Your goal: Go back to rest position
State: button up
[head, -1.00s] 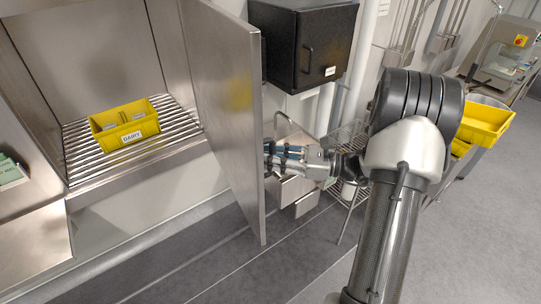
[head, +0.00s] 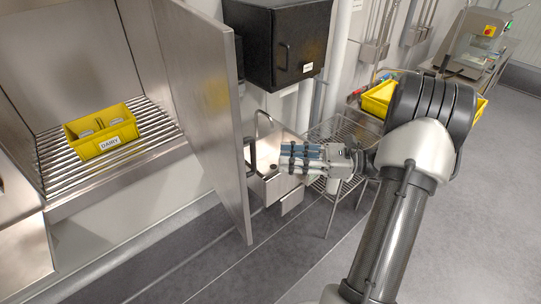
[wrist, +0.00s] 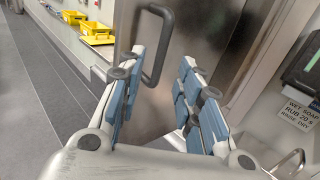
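My gripper (head: 283,158) is to the right of the open steel door (head: 205,120) in the head view. In the wrist view my gripper (wrist: 163,58) has its two blue-padded fingers spread apart with nothing between them. The door's dark loop handle (wrist: 155,45) shows beyond the fingers, and I see no contact with it. My arm reaches in from the right with the gripper pointing left towards the door.
A yellow bin labelled DAIRY (head: 102,131) sits on the rollers (head: 160,125) inside the open steel tunnel. A black cabinet (head: 278,42) hangs on the wall behind the door. A wire rack (head: 330,195) stands behind my gripper. Grey floor (head: 470,220) is clear at right.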

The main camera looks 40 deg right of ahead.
jog(key=shift+v, duration=1.05)
